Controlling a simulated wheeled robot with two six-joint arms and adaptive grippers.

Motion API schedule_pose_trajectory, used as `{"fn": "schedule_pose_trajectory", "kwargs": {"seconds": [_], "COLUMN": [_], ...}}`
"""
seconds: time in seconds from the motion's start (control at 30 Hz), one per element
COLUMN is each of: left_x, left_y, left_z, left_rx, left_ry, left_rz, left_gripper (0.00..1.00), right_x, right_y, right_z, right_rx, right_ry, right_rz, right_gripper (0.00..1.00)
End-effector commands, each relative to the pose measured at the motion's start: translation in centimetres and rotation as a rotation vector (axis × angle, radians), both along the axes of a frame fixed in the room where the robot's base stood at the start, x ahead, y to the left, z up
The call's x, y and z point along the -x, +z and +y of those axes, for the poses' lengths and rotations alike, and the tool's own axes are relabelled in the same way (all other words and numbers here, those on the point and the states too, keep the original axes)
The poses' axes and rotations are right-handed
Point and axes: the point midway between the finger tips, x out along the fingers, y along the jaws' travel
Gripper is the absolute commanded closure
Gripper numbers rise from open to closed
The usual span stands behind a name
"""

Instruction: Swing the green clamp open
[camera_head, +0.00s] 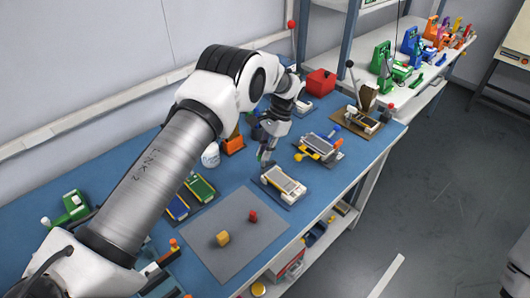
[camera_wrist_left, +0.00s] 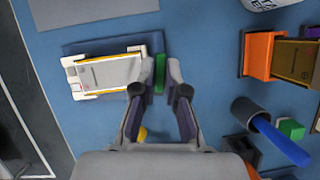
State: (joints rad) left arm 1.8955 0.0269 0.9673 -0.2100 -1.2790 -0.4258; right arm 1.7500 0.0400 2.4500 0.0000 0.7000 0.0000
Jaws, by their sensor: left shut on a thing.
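The green clamp (camera_wrist_left: 160,73) shows as a short green bar at the right end of a white fixture (camera_wrist_left: 110,73) in the left wrist view. My left gripper (camera_wrist_left: 161,76) has its fingertips on both sides of the green bar and is shut on it. In the head view the fixture (camera_head: 284,182) lies on the blue bench, and my left gripper (camera_head: 266,157) is lowered at its far left end. The clamp's pivot is hidden by the fingers. The fixture holds a flat grey-and-cream pouch cell. My right gripper is not in view.
A blue-and-yellow fixture (camera_head: 318,147) stands right of the gripper. A grey mat (camera_head: 235,228) with yellow and red blocks lies in front. An orange block (camera_wrist_left: 260,54) and a dark cup (camera_wrist_left: 246,110) with a blue handle stand nearby.

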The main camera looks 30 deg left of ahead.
Motion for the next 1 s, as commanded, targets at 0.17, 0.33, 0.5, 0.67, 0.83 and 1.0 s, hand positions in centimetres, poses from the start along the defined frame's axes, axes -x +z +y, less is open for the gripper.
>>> {"fn": "schedule_pose_trajectory", "kwargs": {"seconds": [0.17, 0.33, 0.5, 0.67, 0.83, 1.0], "left_x": [-0.01, 0.01, 0.01, 0.02, 0.03, 0.02], "left_y": [-0.13, -0.12, -0.11, -0.11, -0.12, -0.11], "left_z": [0.12, 0.10, 0.11, 0.10, 0.10, 0.10], "left_rx": [0.001, 0.001, 0.000, 0.000, 0.000, 0.001], "left_ry": [0.098, 0.153, 0.177, 0.180, 0.180, 0.179], "left_rz": [0.000, 0.002, 0.001, 0.001, 0.002, 0.002], "left_gripper": [1.00, 1.00, 1.00, 1.00, 1.00, 0.64], "right_x": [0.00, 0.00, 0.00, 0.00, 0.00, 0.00], "right_y": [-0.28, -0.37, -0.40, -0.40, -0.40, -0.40], "right_z": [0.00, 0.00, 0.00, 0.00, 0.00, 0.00], "right_rx": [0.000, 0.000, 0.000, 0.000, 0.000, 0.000], "right_ry": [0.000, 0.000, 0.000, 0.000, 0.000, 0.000], "right_rz": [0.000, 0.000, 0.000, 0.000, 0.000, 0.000], "right_gripper": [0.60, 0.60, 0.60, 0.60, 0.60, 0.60]}}
